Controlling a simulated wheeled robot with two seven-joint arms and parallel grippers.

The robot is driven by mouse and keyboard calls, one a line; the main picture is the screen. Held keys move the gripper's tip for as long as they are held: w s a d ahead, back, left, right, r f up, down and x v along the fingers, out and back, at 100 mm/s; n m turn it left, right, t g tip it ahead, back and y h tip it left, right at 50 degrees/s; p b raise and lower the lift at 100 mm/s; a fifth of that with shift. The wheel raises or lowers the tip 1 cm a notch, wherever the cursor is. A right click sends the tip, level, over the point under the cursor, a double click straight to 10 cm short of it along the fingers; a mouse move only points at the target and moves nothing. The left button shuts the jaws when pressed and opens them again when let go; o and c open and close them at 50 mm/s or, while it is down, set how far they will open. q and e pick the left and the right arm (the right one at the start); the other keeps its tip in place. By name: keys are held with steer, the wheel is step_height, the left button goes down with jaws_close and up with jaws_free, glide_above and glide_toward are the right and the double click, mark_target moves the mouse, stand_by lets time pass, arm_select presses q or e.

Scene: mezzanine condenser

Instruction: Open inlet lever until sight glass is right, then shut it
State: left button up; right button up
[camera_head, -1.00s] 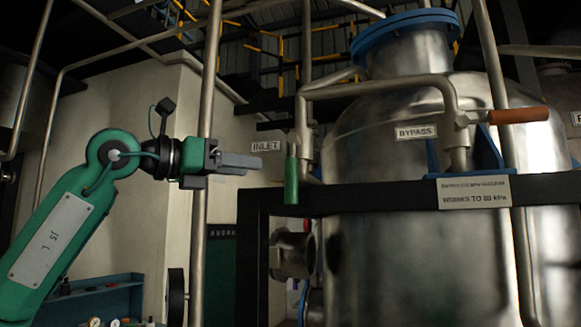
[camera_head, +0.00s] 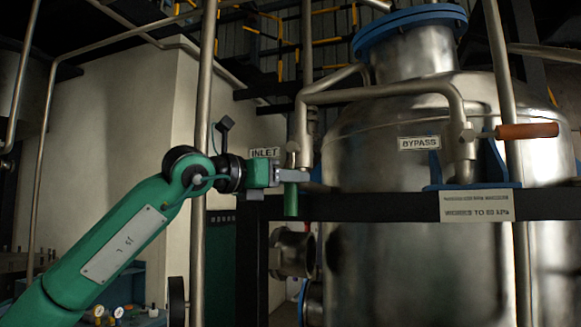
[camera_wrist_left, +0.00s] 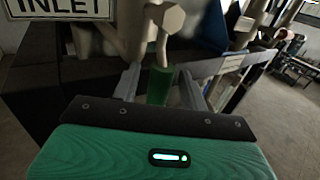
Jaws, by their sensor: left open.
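The inlet lever (camera_head: 291,203) has a green handle that hangs straight down beside the INLET sign (camera_head: 265,153). In the left wrist view the green handle (camera_wrist_left: 160,86) stands between the two fingers of my left gripper (camera_wrist_left: 159,72). The fingers are apart, one on each side of it, and I see a gap, so it is not gripped. In the head view my left gripper (camera_head: 293,176) reaches the upper part of the handle from the left. I cannot make out a sight glass in either view. My right gripper is not in view.
A dark rail (camera_head: 375,205) runs in front of the big steel vessel (camera_head: 420,270) with a notice plate (camera_head: 477,205). The BYPASS lever (camera_head: 525,131), orange-brown, points right. A vertical pipe (camera_head: 203,110) stands just behind my left arm. Small gauges (camera_head: 118,312) sit low at left.

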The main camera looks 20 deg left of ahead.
arm_select(q)
steer(key=shift+w+d, duration=0.3)
steer(key=shift+w, duration=0.1)
jaws_close()
